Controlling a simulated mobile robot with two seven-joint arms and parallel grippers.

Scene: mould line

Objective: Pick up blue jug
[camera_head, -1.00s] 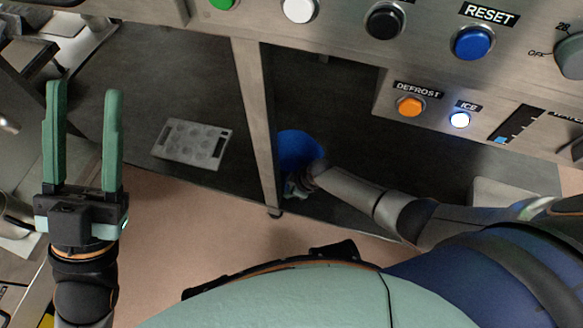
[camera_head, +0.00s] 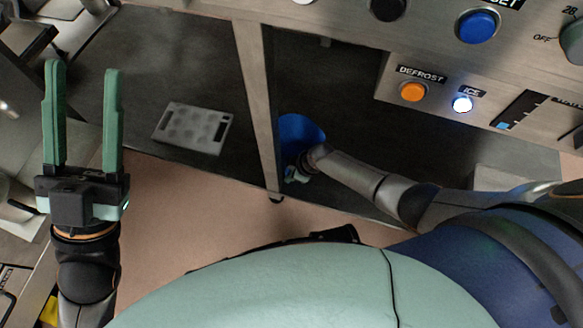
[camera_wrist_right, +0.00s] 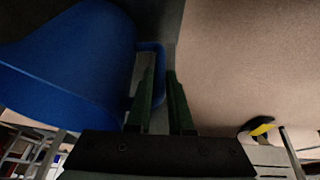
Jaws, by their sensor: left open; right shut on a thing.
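The blue jug (camera_head: 300,132) stands in the dark open bay under the control panel, partly hidden by the bay's upright and my right arm. In the right wrist view the jug (camera_wrist_right: 75,60) fills the left side, its handle reaching to the green fingers. My right gripper (camera_wrist_right: 160,85) is shut on the jug's handle; in the head view this gripper (camera_head: 296,172) is small and mostly hidden by its wrist. My left gripper (camera_head: 82,115) is open and empty, fingers pointing up the picture, well left of the jug.
A grey tray (camera_head: 192,128) with round hollows lies on the shelf left of the metal upright (camera_head: 256,100). Above the bay hangs the panel with an orange button (camera_head: 413,92) and a blue button (camera_head: 478,26). The pink floor (camera_head: 190,215) in front is bare.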

